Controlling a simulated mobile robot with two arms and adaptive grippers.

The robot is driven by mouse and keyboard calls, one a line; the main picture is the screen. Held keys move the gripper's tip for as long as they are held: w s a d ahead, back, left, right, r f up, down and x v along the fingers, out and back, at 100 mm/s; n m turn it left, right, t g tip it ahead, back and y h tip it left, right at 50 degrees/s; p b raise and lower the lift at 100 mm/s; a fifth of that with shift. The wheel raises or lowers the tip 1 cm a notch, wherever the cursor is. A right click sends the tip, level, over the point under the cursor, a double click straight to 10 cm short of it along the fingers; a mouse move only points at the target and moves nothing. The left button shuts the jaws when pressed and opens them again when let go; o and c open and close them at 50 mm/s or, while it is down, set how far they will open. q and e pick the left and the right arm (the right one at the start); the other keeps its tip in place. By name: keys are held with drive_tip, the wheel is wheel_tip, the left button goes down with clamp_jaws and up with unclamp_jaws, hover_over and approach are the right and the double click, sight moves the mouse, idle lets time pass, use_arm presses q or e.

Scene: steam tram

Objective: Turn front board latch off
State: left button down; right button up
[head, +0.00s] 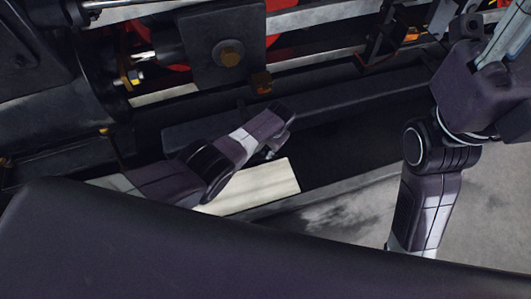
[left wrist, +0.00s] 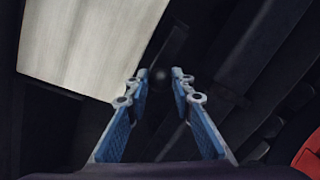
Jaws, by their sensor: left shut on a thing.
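My left gripper (head: 272,153) shows small in the head view, at the end of my left arm, low beside the dark machinery. In the left wrist view, my left gripper's blue fingers (left wrist: 159,76) close on a dark, round-ended piece between their tips. It may be the front board latch (left wrist: 158,75), but it is too dark to tell its shape or position. The latch cannot be made out in the head view. At the upper right of the head view, pale blue parts at the end of my right arm (head: 508,45) are cut by the frame edge.
A pale flat panel (head: 262,187) lies just below my left gripper; it also fills the upper left of the left wrist view (left wrist: 90,42). A dark long beam (head: 330,108) and a bolted plate (head: 222,50) stand behind the gripper. Grey floor (head: 350,225) is open at lower right.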

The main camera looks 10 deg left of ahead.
use_arm(q)
drive_tip(key=shift+w+n, duration=0.15)
drive_tip(key=shift+n, duration=0.15)
drive_tip(key=c, duration=1.7)
unclamp_jaws()
drive_tip(key=shift+o, duration=0.2)
wheel_tip(320, 180, up, 12)
drive_tip(key=s+d, duration=0.1)
drive_tip(key=d, duration=0.1)
drive_tip(key=shift+f, duration=0.15)
